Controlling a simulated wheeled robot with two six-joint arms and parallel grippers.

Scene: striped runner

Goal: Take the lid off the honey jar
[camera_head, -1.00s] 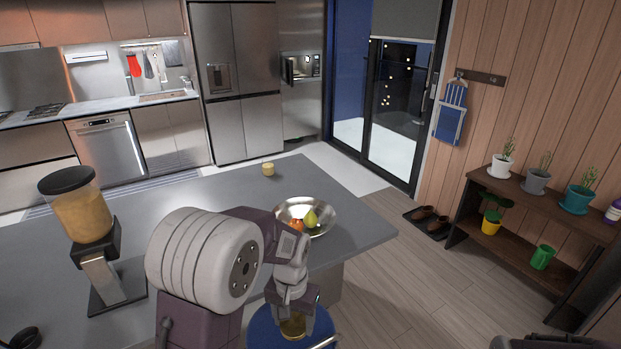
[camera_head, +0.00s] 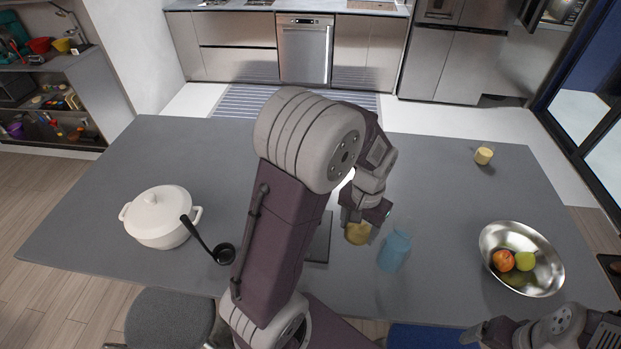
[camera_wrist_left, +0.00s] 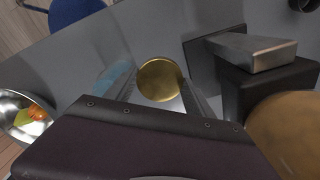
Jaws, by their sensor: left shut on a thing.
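My left gripper (camera_head: 366,215) reaches over the grey island from the left. It is shut on a round gold lid (camera_head: 357,233). In the left wrist view the gold lid (camera_wrist_left: 160,80) sits between the two fingers, its flat face towards the camera. I cannot see clearly what is under it. A small pale yellow jar (camera_head: 484,155) stands alone at the island's far right; I cannot tell if it is the honey jar. My right gripper (camera_head: 472,336) shows only in part at the bottom right edge.
A blue bottle (camera_head: 394,251) stands just right of the held lid. A steel bowl (camera_head: 545,275) with fruit is farther right. A white pot (camera_head: 157,222) and black ladle (camera_head: 223,253) are at left. In the wrist view a dispenser (camera_wrist_left: 265,90) stands close at right.

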